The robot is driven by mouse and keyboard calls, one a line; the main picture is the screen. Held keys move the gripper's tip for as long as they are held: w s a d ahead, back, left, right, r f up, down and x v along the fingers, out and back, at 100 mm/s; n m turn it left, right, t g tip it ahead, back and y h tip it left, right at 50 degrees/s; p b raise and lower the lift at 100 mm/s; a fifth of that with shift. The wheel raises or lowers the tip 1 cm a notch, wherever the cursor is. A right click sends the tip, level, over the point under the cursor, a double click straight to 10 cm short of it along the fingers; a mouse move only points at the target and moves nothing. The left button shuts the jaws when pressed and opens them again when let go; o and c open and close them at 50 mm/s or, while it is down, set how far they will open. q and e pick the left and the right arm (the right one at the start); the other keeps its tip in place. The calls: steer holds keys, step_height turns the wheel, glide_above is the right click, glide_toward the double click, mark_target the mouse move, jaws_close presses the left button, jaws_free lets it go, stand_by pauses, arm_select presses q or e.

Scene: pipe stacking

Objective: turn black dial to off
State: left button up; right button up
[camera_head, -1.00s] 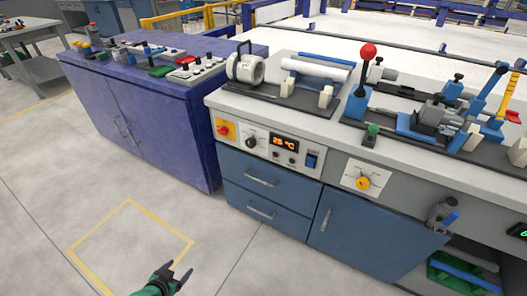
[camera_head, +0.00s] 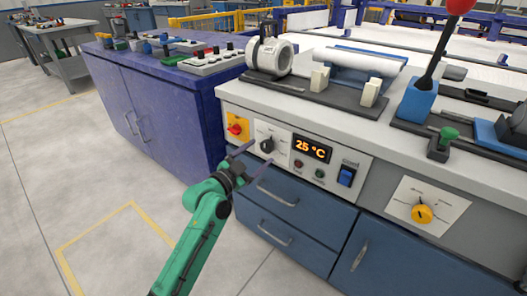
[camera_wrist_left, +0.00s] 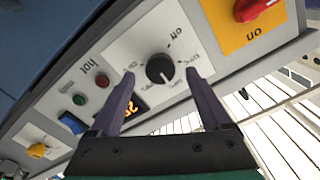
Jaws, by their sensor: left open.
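The black dial (camera_head: 267,145) sits on a white panel at the left of the bench front, beside the display. In the left wrist view the dial (camera_wrist_left: 159,69) shows between and beyond my fingers, with "off" printed near it and other marks around it. My left gripper (camera_head: 247,158) is open in front of the panel, its two dark purple fingers (camera_wrist_left: 160,98) on either side of the dial. No contact with the dial shows. My right gripper is not in view.
A red knob on a yellow plate (camera_head: 237,128) is left of the dial. The orange display (camera_head: 311,149) reads 25 °C, with red and green buttons below and a blue switch (camera_head: 347,174) at right. A yellow dial (camera_head: 422,214) is further right. Drawer handles (camera_head: 277,193) lie below.

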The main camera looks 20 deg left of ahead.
mark_target(268, 146)
arm_select(q)
steer(key=shift+x, duration=1.5)
jaws_close()
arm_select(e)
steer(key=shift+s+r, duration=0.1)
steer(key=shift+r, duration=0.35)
